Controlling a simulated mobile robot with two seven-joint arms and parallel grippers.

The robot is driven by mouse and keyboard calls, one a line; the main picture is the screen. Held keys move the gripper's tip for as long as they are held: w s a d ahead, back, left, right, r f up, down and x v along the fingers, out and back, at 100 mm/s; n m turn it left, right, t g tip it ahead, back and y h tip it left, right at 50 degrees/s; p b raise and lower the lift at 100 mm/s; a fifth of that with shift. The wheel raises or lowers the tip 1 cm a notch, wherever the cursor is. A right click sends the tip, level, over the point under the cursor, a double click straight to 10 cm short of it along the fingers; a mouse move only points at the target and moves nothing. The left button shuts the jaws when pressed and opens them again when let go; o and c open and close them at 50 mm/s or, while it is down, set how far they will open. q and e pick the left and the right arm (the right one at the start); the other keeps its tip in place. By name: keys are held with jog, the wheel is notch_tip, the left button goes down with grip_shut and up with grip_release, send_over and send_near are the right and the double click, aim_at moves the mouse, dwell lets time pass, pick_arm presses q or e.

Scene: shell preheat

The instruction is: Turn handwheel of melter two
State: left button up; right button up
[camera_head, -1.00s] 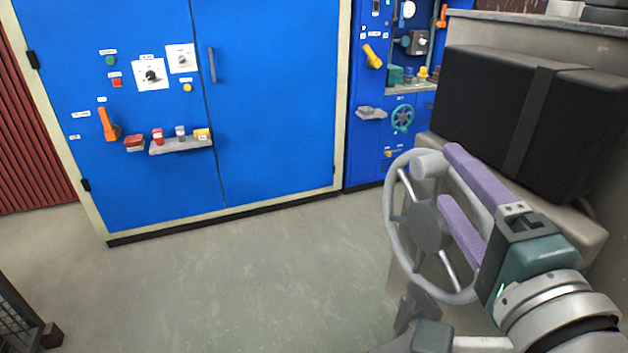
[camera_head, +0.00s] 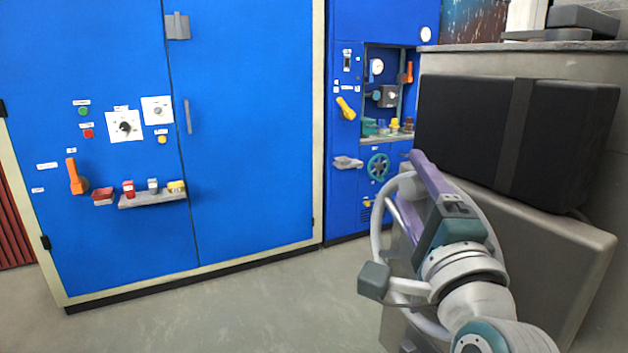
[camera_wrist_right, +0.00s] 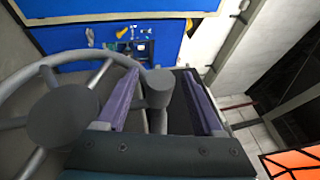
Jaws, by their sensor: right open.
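A large grey handwheel (camera_head: 377,235) with spokes stands on the side of a grey housing at the right in the head view. My right gripper (camera_head: 404,184), with purple fingers, is at the wheel's upper rim and hides part of it. In the right wrist view, the open fingers of the right gripper (camera_wrist_right: 162,78) stand on either side of the wheel's grey round knob (camera_wrist_right: 158,92); contact cannot be told. The wheel's hub (camera_wrist_right: 62,118) and rim lie to the left there. A smaller teal handwheel (camera_head: 378,167) is on the blue cabinet behind. My left gripper is out of view.
A blue cabinet (camera_head: 250,130) with switches, an orange lever (camera_head: 75,178) and a small shelf (camera_head: 150,200) fills the left. A black box (camera_head: 560,140) sits on the grey housing (camera_head: 530,250) at the right. The floor (camera_head: 250,310) in front is clear.

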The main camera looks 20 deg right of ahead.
jog(key=shift+w+d, duration=0.1)
jog(key=shift+w, duration=0.15)
grip_shut()
dwell(0.4)
dwell(0.9)
